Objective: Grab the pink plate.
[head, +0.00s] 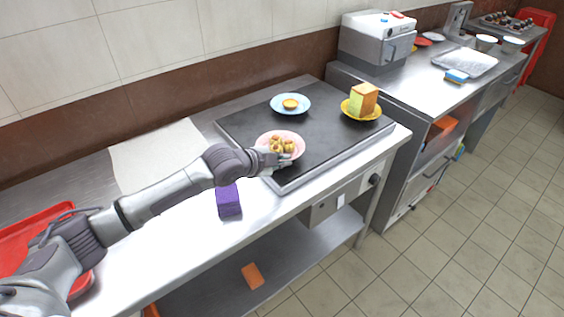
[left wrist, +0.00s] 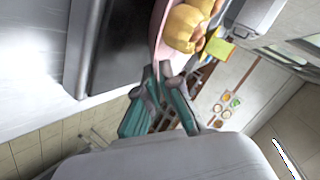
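The pink plate (head: 261,139) holds several yellowish food pieces and is at the near edge of the dark griddle in the head view. In the left wrist view, the fingertips of my left gripper (left wrist: 160,72) are close together on the rim of the pink plate (left wrist: 157,40), with yellow food (left wrist: 182,26) beyond. Whether the plate rests on the griddle or is slightly raised is unclear. My right gripper is not in view.
A blue plate (head: 275,105) and a yellow plate (head: 349,113) with a sponge-like block (head: 364,99) stand on the griddle (head: 330,150). A red tray (head: 30,240) is at left.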

